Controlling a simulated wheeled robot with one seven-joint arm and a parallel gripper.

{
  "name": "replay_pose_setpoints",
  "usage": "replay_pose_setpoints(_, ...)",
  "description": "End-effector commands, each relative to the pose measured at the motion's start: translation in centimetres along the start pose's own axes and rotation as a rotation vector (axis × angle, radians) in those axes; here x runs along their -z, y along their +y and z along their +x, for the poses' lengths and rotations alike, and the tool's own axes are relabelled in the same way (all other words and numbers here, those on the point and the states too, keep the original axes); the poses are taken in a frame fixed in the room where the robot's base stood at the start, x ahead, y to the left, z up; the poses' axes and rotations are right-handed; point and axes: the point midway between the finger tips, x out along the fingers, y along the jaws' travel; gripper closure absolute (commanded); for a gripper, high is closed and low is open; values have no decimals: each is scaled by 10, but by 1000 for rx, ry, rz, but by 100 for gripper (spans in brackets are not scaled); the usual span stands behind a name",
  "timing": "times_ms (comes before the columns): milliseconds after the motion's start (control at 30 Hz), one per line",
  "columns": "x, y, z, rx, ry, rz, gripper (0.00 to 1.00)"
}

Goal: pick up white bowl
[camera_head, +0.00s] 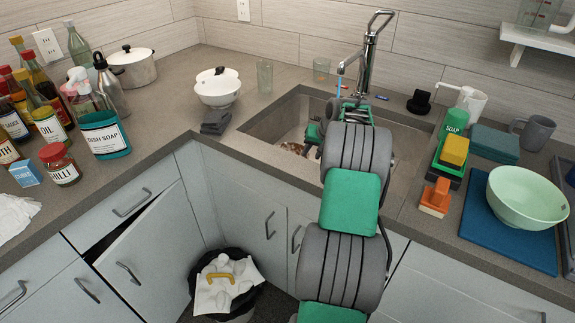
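A white bowl (217,93) stands on the counter left of the sink, near the back. A white piece with a small dark mark on top rests in or on it; I cannot tell whether it is a lid or a second bowl. My arm reaches from the bottom of the picture up over the sink. My gripper (311,141) is over the sink, right of the white bowl and apart from it. It is partly hidden behind my arm, and its fingers are too small to read. A pale green bowl (527,197) stands at the right.
A sink (272,124) with a tall faucet (369,55) holds something brownish. A lidded pot (133,68) and several bottles crowd the left counter. A glass (264,76) stands between bowl and faucet.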

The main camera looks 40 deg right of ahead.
Motion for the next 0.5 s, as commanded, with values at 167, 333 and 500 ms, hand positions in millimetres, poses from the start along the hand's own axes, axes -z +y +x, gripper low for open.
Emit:
replay_pose_setpoints(167, 2, -8, 30, 2, -3, -4, 66)
replay_pose_setpoints(333, 3, -9, 49, 2, 0, -6, 66)
replay_pose_setpoints(500, 3, -10, 50, 2, 1, -6, 66)
